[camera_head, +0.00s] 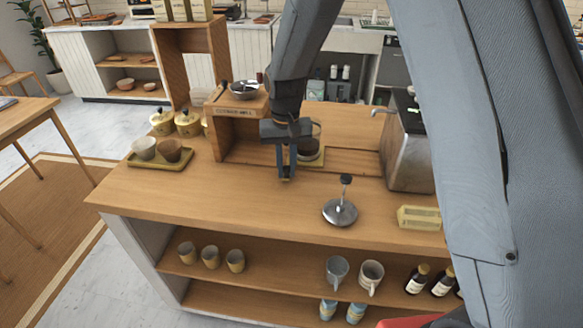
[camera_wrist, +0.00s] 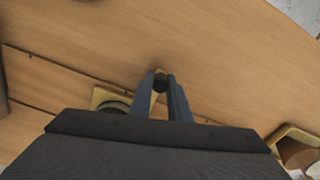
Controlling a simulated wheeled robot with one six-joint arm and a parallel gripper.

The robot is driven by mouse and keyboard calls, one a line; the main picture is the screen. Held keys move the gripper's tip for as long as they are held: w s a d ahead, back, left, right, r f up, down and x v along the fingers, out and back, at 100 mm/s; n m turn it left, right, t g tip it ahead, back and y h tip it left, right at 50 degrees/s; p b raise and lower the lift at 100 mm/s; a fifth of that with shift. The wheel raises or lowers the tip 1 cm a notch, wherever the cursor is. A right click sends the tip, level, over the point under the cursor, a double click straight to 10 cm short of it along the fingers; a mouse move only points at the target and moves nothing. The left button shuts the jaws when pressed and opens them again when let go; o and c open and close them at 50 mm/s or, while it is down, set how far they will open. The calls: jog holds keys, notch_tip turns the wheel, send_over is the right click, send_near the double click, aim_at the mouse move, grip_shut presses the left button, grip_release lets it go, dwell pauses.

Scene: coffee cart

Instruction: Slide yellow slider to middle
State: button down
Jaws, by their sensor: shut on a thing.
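The yellow slider (camera_head: 313,161) sits on the wooden counter beside a long groove, under a glass vessel with dark contents (camera_head: 313,143). In the wrist view a yellow plate of it (camera_wrist: 99,97) shows left of my fingers, with a dark round thing on it. My gripper (camera_head: 286,177) points down at the counter, in front of the box-like wooden stand. In the wrist view its fingers (camera_wrist: 161,80) are closed around a small dark knob with a yellow edge, apparently the slider's handle. The fingers hide how knob and plate join.
A wooden stand (camera_head: 226,131) with a metal bowl is left of my gripper. A steel machine (camera_head: 408,155) stands right. A metal tamper (camera_head: 340,211) and a pale yellow block (camera_head: 418,217) lie in front. A yellow tray (camera_head: 183,162) holds two cups at left.

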jog(key=c, duration=1.7)
grip_release()
jog(key=shift+o, duration=0.2)
jog(key=shift+r, duration=0.1)
notch_tip(320, 180, up, 8)
jog(key=shift+f+b, duration=0.15)
jog(key=shift+b, duration=0.95)
jog(key=shift+d, duration=0.1)
